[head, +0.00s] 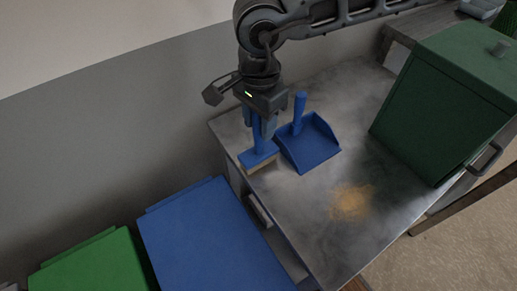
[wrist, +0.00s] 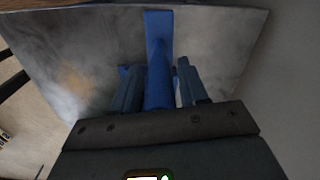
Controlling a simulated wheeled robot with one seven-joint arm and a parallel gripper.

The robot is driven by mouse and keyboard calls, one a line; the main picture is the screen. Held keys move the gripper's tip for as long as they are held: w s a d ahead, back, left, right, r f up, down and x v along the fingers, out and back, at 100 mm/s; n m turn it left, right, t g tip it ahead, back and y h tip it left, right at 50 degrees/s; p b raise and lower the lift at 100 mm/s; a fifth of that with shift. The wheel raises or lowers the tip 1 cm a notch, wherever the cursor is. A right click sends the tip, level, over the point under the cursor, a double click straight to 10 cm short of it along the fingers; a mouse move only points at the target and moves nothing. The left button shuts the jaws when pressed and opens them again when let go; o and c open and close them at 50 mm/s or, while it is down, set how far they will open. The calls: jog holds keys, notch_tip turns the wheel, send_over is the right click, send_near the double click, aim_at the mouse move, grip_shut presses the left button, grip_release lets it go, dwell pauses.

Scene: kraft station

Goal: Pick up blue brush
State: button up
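The blue brush (head: 257,157) has pale bristles and stands bristles down near the left edge of the metal table, its handle upward. My gripper (head: 264,131) is directly over it, with its fingers down around the handle. In the wrist view the blue brush (wrist: 159,70) runs between the two fingers of my gripper (wrist: 158,80). A narrow gap shows between the handle and each finger, so the gripper looks open around it. My gripper hides the upper handle in the head view.
A blue dustpan (head: 311,149) with an upright handle lies close to the right of the brush. The metal table (head: 300,222) holds a brown powder patch (head: 351,202) and a large green bin (head: 443,105). Blue (head: 208,243) and green (head: 93,265) boxes stand at lower left.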

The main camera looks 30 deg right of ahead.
jog(key=c, duration=0.7)
grip_shut()
jog(key=shift+r, duration=0.1)
